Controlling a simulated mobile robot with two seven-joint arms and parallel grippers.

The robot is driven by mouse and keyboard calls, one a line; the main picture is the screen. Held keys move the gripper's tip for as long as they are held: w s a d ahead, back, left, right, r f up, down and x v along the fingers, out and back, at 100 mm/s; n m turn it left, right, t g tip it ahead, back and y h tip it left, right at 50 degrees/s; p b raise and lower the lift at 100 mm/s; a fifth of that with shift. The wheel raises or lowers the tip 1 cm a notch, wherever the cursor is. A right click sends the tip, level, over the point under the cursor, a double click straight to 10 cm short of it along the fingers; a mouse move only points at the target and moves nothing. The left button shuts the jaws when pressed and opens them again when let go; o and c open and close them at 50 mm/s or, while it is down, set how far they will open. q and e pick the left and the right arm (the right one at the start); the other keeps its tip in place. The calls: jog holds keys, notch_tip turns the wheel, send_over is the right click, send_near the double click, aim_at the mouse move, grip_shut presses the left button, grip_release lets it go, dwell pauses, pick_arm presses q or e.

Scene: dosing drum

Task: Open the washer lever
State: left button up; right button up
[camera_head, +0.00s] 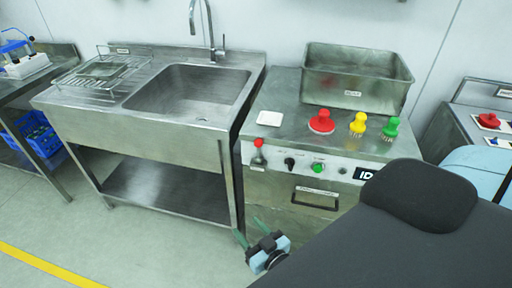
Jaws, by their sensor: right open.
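The grey steel washer unit (270,190) stands in the middle, right of the sink. On the left of its front panel is a small lever with a red knob (258,145), standing upright. A black bar handle (316,202) sits lower on the front, under a small label too small to read. My right gripper (250,231) is low in front of the unit's lower left side, below the red-knobbed lever and apart from it. Its two greenish fingers are spread with nothing between them. My left gripper is not in view.
The panel also has a black knob (290,163) and a green knob (318,167). On top are a steel bin (355,85), a white square (270,118) and red, yellow and green knobbed pieces. A sink (185,90) stands left. My dark arm covers the lower right.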

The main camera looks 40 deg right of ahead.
jog(key=w+d+r+m+t+h, duration=0.1)
jog(key=w+d+r+m+h, duration=0.5)
jog(key=w, duration=0.3)
jog(key=m+g+h, duration=0.3)
jog(key=h, duration=0.2)
send_near(258, 146)
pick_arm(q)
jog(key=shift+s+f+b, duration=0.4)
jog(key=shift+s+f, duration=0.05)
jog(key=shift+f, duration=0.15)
pick_arm(e)
jog(key=shift+w+d+r+m+g+h, duration=0.2)
jog(key=shift+w+d+m+g+h, duration=0.1)
jog(key=shift+w+g, duration=0.3)
jog(key=shift+b+x, duration=0.5)
jog(key=shift+x, duration=3.45)
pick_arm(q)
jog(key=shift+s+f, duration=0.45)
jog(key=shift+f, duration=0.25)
pick_arm(e)
jog(key=shift+a, duration=0.1)
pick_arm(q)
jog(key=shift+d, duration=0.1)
pick_arm(e)
grip_shut()
